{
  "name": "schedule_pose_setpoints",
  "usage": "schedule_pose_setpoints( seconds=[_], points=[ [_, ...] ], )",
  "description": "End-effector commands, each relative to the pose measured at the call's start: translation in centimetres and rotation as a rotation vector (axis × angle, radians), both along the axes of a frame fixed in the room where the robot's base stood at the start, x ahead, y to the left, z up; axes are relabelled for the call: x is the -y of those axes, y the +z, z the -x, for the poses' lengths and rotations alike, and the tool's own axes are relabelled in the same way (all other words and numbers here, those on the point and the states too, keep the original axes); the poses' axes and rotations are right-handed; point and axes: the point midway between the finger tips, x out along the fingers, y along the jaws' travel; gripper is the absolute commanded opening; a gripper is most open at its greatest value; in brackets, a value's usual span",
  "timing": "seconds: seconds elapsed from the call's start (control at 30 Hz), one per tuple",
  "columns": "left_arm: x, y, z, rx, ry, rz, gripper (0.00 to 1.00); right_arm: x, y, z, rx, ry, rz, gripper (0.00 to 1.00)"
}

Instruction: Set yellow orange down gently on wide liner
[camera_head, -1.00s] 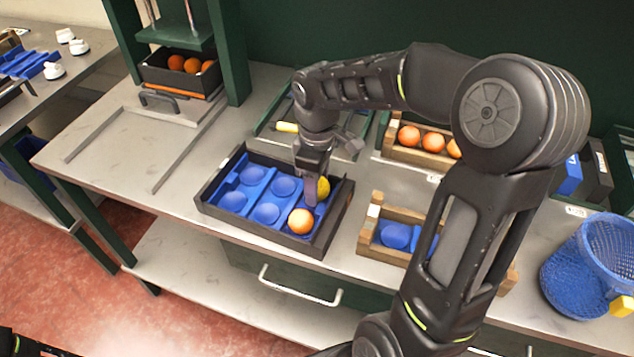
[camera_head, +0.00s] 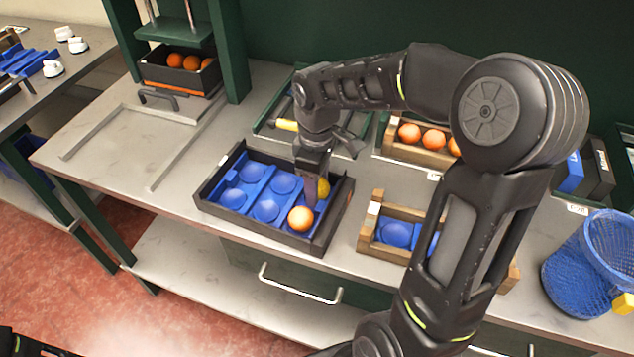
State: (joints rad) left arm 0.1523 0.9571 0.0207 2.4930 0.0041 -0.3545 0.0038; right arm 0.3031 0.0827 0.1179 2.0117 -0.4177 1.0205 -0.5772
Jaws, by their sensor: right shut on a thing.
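The yellow orange (camera_head: 323,189) is at the right end of the wide blue liner (camera_head: 257,177), in the back row, partly hidden by my right gripper (camera_head: 316,192). My right gripper points down and is shut on the yellow orange, low over the liner. I cannot tell whether the fruit touches the cup under it. The liner has several round cups and lies in a black tray (camera_head: 338,222). An orange (camera_head: 300,219) sits in the front right cup, just in front of the gripper. My left gripper is not in view.
A wooden crate with oranges (camera_head: 433,139) stands behind. A smaller wooden crate with a blue liner (camera_head: 396,233) is to the right. A blue mesh basket (camera_head: 588,264) stands at far right. A black box of oranges (camera_head: 187,77) is under the press.

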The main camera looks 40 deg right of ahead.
Motion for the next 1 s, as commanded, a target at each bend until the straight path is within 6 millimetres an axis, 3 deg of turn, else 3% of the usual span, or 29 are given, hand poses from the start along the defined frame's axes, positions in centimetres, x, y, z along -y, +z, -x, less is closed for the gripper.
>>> schedule_pose_setpoints(
  seconds=[0.27,0.3,0.6,1.0],
  points=[
    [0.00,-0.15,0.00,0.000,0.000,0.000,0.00,-0.01,-0.22,-0.01,0.000,0.000,0.000,0.07],
    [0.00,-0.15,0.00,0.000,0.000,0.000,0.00,0.00,-0.22,0.00,0.000,0.000,0.000,0.50],
    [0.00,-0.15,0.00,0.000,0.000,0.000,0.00,0.01,-0.21,-0.01,0.000,0.000,0.000,0.75],
    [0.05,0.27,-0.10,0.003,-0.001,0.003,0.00,0.02,0.16,-0.01,0.001,0.000,0.001,0.75]
  ],
)
